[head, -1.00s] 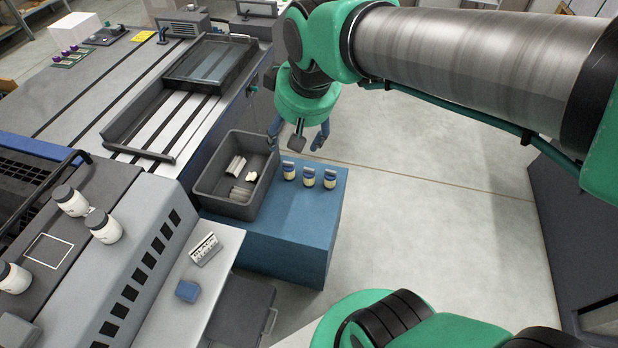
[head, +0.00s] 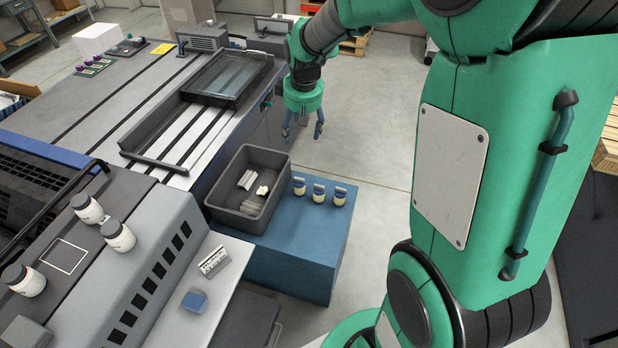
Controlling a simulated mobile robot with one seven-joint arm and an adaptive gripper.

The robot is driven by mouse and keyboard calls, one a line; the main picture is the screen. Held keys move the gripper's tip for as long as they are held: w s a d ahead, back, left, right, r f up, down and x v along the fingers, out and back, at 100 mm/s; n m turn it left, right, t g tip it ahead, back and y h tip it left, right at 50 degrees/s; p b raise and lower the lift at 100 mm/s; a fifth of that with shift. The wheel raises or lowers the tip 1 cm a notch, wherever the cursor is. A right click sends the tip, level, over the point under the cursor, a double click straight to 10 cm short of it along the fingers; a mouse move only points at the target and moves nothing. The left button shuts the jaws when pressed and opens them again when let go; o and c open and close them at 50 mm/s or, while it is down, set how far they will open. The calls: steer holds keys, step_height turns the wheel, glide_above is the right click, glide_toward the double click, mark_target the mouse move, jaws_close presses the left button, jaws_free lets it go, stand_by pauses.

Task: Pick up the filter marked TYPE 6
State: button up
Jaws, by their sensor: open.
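Three small filters stand in a row on the blue cabinet (head: 300,262): a left one (head: 299,186), a middle one (head: 318,193) and a right one (head: 339,196). Each has a pale yellowish body, a dark blue band and a light top. Their markings are too small to read, so I cannot tell which is TYPE 6. My gripper (head: 302,136) points down with its fingers spread and nothing between them. It is above and behind the row, apart from the filters.
A dark grey bin (head: 225,205) with several pale pieces stands beside the filters on the left. The grey press (head: 105,100) fills the left side. Floor right of the cabinet is clear.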

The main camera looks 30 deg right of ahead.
steer(key=w+d+f, duration=0.4)
steer(key=w+f, duration=0.2)
steer(key=f, duration=0.2)
steer(key=n+g+p, duration=0.3)
glide_above(319, 186)
step_height(319, 186, down, 31)
steer(key=shift+d+r, duration=0.1)
steer(key=shift+f, duration=0.3)
steer(key=shift+f+b, duration=0.45)
steer(key=shift+f, duration=3.7)
steer(key=shift+d+f, duration=0.15)
steer(key=shift+f, duration=2.45)
